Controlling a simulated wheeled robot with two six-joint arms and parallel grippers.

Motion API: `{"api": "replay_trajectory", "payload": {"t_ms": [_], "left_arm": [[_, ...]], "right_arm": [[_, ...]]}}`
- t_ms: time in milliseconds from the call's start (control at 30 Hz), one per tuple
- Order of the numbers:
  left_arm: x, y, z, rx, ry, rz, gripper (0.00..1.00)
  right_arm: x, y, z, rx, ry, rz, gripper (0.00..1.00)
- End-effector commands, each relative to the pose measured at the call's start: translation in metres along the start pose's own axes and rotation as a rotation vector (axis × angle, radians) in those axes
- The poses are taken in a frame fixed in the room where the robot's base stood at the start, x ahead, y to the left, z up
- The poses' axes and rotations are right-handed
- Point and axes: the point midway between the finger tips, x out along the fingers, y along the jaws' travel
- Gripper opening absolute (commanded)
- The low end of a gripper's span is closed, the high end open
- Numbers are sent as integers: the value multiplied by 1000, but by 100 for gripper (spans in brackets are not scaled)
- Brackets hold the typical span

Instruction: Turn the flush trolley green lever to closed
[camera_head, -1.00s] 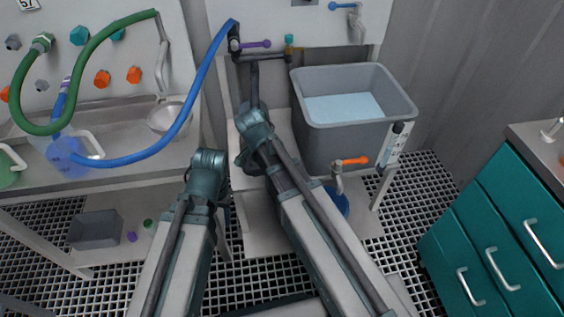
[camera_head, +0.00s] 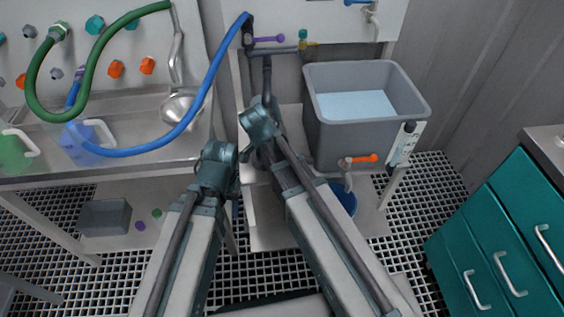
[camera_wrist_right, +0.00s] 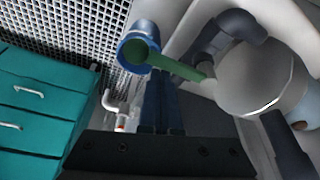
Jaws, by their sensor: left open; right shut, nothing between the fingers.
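The flush trolley carries a grey tank (camera_head: 323,110) of pale liquid on a white frame. In the right wrist view a green lever (camera_wrist_right: 183,68) lies across the picture, just beyond my right gripper's fingertips. My right gripper (camera_wrist_right: 160,82) is shut with nothing between its fingers; I cannot tell whether it touches the lever. In the head view my right arm (camera_head: 315,210) reaches to the tank's left side and hides its own fingers and the lever. My left gripper (camera_head: 233,184) is open, mostly hidden under its wrist, left of the trolley.
A blue bucket (camera_head: 345,200) stands below an orange-handled tap (camera_head: 360,159). A rounded grey body (camera_wrist_right: 260,75) is close to my right fingers. A blue hose (camera_head: 205,95) hangs left. Teal drawers (camera_head: 505,245) stand right. A small green-and-yellow valve (camera_head: 304,40) is behind the tank.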

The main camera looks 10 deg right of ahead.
Motion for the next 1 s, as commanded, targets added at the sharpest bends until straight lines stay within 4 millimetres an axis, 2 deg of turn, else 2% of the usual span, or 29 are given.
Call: {"api": "replay_trajectory", "payload": {"t_ms": [367, 633, 700, 1000], "left_arm": [[0, 0, 0, 0, 0, 0, 50], [0, 0, 0, 0, 0, 0, 50], [-18, -2, 1, 0, 0, 0, 50], [-65, -6, 4, 0, 0, 0, 50]], "right_arm": [[2, 2, -6, 0, 0, 0, 0], [13, 14, -36, -1, 0, -1, 0], [-7, 10, -36, -7, 0, -3, 0], [-56, 4, -37, -7, 0, -2, 0]]}}
